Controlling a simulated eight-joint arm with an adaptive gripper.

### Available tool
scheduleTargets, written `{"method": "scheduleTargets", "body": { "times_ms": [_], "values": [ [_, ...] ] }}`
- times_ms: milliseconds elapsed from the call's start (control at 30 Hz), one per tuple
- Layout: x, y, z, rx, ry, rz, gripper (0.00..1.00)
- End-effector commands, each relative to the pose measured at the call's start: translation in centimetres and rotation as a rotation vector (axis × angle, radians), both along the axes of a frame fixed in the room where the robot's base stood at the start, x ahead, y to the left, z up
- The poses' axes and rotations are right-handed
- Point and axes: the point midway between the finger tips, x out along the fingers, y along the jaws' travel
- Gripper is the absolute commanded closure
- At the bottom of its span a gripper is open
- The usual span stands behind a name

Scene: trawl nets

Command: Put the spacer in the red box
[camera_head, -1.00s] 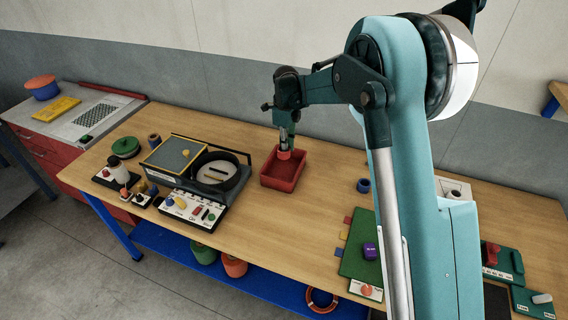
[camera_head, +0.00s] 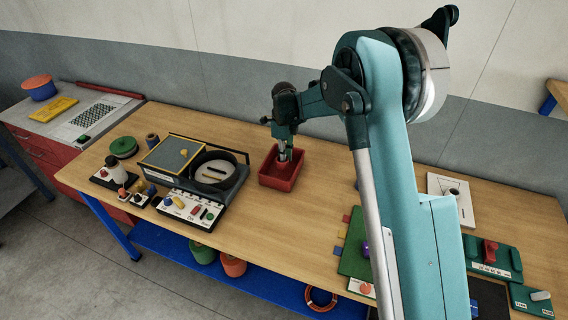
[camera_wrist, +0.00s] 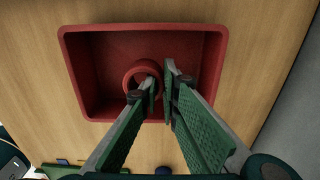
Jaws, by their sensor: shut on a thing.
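The red box (camera_head: 276,183) stands on the wooden bench, open at the top. It also fills the middle of the wrist view (camera_wrist: 90,45). The spacer, a red ring (camera_wrist: 131,76), shows at the fingertips inside the outline of the box. My gripper (camera_wrist: 161,82) points down over the box and is shut on the ring's wall, with one finger at its hole and the other outside. In the head view my gripper (camera_head: 285,154) is at the box opening. I cannot tell whether the ring touches the floor of the box.
A green mat (camera_head: 352,262) lies to the right, partly behind my arm. Bare wood surrounds the box.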

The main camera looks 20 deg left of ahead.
Motion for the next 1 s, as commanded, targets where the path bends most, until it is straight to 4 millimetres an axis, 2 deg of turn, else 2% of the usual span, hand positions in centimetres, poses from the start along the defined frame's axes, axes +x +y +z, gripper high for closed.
{"method": "scheduleTargets", "body": {
  "times_ms": [400, 900, 933, 1000],
  "values": [
    [0.0, 0.0, -3.5, 0.000, 0.000, 0.000, 1.00],
    [0.0, 0.0, -4.1, 0.000, 0.000, 0.000, 1.00],
    [0.0, 0.0, -4.0, 0.000, 0.000, 0.000, 0.90],
    [0.0, 0.0, -4.0, 0.000, 0.000, 0.000, 0.81]
  ]
}}
